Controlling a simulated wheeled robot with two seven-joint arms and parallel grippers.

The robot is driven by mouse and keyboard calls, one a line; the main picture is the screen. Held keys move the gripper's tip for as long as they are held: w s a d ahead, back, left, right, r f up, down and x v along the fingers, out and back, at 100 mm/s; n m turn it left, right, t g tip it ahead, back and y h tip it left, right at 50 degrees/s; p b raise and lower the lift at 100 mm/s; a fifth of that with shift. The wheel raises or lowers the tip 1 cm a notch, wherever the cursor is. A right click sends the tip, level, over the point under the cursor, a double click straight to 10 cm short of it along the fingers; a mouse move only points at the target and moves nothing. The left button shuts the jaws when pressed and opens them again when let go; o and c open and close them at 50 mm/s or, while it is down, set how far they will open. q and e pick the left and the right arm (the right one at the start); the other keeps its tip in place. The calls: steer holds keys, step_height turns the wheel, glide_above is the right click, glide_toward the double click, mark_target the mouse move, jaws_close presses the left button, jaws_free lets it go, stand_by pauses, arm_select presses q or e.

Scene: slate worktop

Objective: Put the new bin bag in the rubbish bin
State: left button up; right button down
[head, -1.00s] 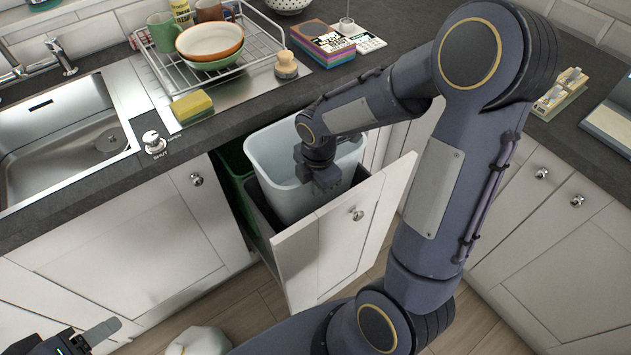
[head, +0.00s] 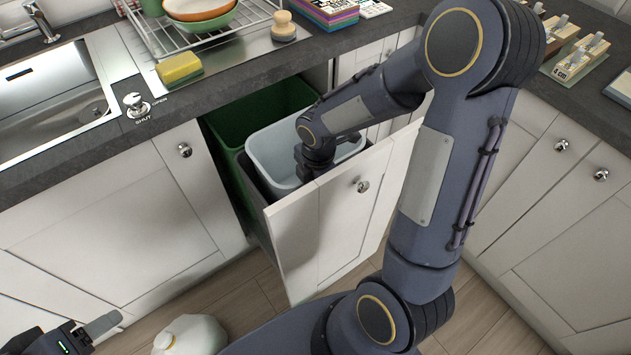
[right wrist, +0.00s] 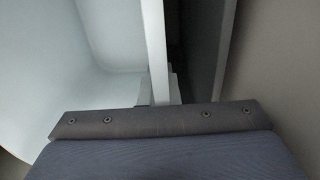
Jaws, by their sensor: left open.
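The pale blue-grey bin (head: 268,158) stands in the pulled-out drawer (head: 322,235), behind its white front. It is open at the top, and no bag shows over the part of its rim in sight. My right gripper (head: 315,172) is down at the bin's front rim by the drawer front; its fingertips are hidden. In the right wrist view, the bin's rim (right wrist: 155,50) runs below the gripper, with the bin inside at left. My left gripper (head: 98,330) is open and empty at the lower left, partly out of frame. I cannot make out a new bin bag.
A green bin (head: 240,112) sits behind the pale one in the cabinet. A pale rounded object (head: 190,335), partly cut off, is low at the front. The sink (head: 50,100), yellow sponge (head: 180,69) and dish rack (head: 200,40) are on the worktop. Wooden floor shows below.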

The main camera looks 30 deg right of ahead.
steer(key=c, duration=2.1)
jaws_free()
steer(key=shift+c, duration=0.2)
steer(key=o, duration=0.6)
steer(key=shift+c, duration=0.2)
step_height(320, 180, up, 8)
steer(key=p, duration=0.1)
steer(key=shift+s+p, duration=0.25)
steer(key=shift+p, duration=0.15)
step_height(320, 180, up, 16)
steer(key=p, duration=1.4)
steer(key=shift+f, duration=0.1)
